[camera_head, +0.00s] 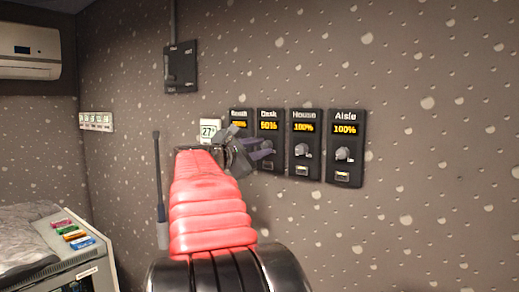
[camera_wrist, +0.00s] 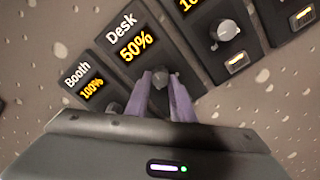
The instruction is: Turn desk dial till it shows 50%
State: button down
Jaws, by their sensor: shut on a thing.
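The Desk panel (camera_head: 269,120) is a dark wall plate with an amber display that reads 50%. Its display also reads 50% in the wrist view (camera_wrist: 136,46). The desk dial (camera_wrist: 160,78) is a grey knob below that display, partly hidden by my fingers. My gripper (camera_wrist: 168,92) has its two purple fingers on either side of the dial, shut on it. In the head view my gripper (camera_head: 264,153) reaches the Desk panel from the left and hides the dial.
The Booth panel (camera_wrist: 84,86) is to the left, reading 100%. The House panel (camera_head: 304,144) and Aisle panel (camera_head: 345,147) are to the right, both at 100%. A white 27° thermostat (camera_head: 208,129) is beside my arm. A console (camera_head: 75,255) stands at lower left.

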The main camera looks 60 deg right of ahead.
jog(key=shift+w+f, duration=0.1)
jog(key=shift+f, duration=0.15)
jog(key=c, duration=1.8)
grip_release()
jog(key=shift+o, duration=1.4)
jog(key=shift+r, duration=0.15)
jog(key=w+a, duration=0.2)
jog(key=a, duration=1.1)
jog(key=shift+a, duration=0.3)
